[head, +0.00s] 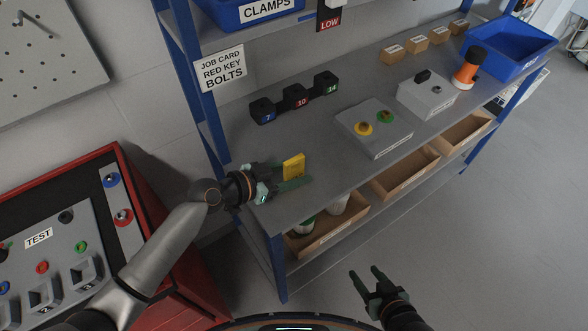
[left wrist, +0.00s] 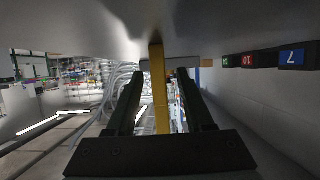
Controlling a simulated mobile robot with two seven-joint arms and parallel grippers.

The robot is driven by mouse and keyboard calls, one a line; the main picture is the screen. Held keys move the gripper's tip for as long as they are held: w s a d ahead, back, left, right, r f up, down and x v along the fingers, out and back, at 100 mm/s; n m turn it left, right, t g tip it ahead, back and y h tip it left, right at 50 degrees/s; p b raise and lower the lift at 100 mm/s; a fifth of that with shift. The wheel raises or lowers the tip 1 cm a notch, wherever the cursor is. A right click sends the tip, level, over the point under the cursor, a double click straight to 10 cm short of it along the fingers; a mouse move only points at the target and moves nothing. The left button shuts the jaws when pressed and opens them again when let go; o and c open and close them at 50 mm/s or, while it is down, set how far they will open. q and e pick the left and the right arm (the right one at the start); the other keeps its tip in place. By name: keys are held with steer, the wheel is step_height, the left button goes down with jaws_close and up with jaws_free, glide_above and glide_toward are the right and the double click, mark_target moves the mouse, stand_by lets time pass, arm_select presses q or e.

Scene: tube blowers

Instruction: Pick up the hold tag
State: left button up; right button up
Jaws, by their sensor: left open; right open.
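The yellow hold tag (head: 293,166) stands upright on the grey shelf near its left front corner. My left gripper (head: 296,175) comes in from the left, low over the shelf, with its fingers on either side of the tag. In the left wrist view, the tag (left wrist: 158,90) is a narrow yellow strip seen edge-on between the two open fingers (left wrist: 160,76), with a gap showing on each side. Its lower part in the head view is hidden behind the near finger. My right gripper (head: 368,279) is open and empty above the floor, in front of the shelf.
Black numbered blocks (head: 295,97) stand behind the tag. A grey box with yellow and green buttons (head: 373,128) is to the right. A bin (head: 328,228) with white items is below the shelf edge. A red test console (head: 60,240) is at left.

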arm_select(q)
jaws_close()
stand_by(0.3)
steer(key=shift+r, duration=0.1)
stand_by(0.4)
